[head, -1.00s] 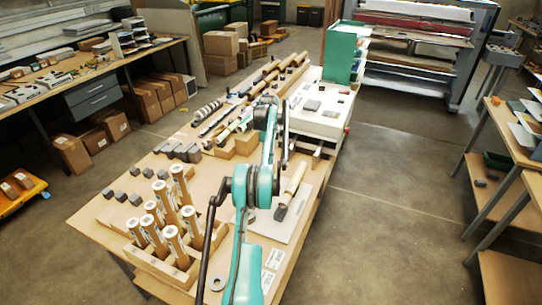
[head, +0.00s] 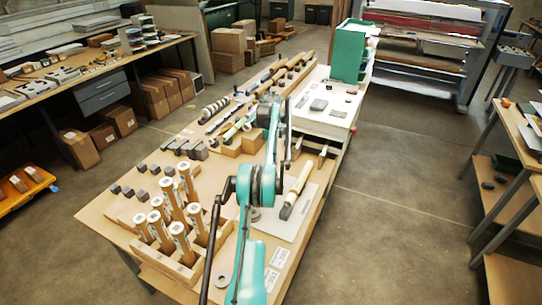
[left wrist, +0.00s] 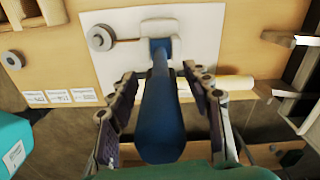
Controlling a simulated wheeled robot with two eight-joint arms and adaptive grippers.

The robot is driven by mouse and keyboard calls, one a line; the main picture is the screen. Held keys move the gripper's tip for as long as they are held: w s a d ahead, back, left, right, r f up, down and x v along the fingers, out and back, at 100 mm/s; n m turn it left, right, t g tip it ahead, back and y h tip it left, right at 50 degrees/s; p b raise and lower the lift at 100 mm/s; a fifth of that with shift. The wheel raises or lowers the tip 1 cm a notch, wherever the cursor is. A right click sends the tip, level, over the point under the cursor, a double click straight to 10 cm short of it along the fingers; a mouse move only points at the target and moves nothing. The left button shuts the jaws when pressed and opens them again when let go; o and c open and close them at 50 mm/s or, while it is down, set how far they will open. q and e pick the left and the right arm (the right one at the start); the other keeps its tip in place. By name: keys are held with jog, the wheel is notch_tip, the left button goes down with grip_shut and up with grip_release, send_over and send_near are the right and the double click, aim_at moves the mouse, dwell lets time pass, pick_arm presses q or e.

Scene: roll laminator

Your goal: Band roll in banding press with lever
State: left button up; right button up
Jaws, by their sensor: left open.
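In the left wrist view, a thick blue bar (left wrist: 162,110), apparently the press lever, runs from a pale bracket on a white plate (left wrist: 205,25) toward the camera. My left gripper (left wrist: 155,85) is open, with one finger on each side of the bar; I cannot tell whether they touch it. A cream roll (left wrist: 225,86) lies just right of the fingers. In the head view the roll (head: 299,180), with a dark grey piece at its near end, lies on the white plate (head: 292,227). My teal arm hides the blue bar there. My right gripper is not in view.
A wooden rack (head: 180,268) holding several upright rolls stands on the bench left of my arm. Small grey blocks (head: 140,194) lie behind it. A metal ring (head: 222,281) lies near the front. Farther back are a white box (head: 325,115) and a green stand (head: 350,50).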

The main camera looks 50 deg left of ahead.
pick_arm(q)
notch_tip(320, 180, up, 7)
jog(key=shift+r, duration=0.2)
dwell(0.3)
dwell(0.6)
